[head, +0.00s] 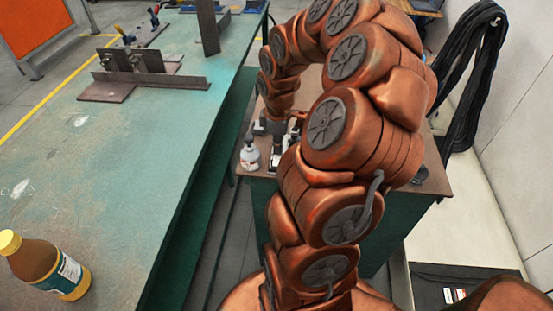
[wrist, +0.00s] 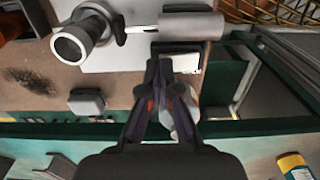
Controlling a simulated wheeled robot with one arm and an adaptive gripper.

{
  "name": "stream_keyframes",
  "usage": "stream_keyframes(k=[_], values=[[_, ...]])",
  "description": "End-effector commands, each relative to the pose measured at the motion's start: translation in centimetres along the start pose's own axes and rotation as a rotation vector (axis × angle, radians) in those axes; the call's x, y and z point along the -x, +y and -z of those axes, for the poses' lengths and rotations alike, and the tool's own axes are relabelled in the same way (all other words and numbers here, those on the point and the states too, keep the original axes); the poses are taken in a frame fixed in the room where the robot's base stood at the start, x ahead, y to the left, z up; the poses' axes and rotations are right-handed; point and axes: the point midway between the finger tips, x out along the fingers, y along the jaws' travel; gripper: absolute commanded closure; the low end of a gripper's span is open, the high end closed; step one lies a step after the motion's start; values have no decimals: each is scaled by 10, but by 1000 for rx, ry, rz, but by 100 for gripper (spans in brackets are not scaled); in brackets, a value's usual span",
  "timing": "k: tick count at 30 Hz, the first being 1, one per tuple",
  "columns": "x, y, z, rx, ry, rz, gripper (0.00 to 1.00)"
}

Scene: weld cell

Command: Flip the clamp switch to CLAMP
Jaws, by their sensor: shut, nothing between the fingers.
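In the wrist view my gripper (wrist: 165,72) is shut and empty, its fingertips over a small dark part with a white face (wrist: 187,62) on a bench. I cannot tell whether this part is the clamp switch, and no CLAMP marking is readable. A metal fixture with a round open tube (wrist: 76,42) and a grey cylinder (wrist: 191,25) lie just beyond the fingertips. I cannot tell from the picture whether the fingertips touch anything. In the head view my arm hides most of the gripper and the area around it.
A white bottle (head: 250,155) stands on the brown bench (head: 436,180), near my gripper. A small grey block (wrist: 87,102) lies on the same bench. The green table (head: 150,130) at left bears a yellow-capped bottle (head: 45,266) and a steel angle piece (head: 150,80). Black cables (head: 470,75) hang at right.

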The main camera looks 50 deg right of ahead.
Motion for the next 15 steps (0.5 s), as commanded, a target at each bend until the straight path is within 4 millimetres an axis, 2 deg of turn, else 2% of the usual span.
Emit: stream_keyframes(k=[15], values=[[-7, 0, 0, 0, 0, 0, 100]])
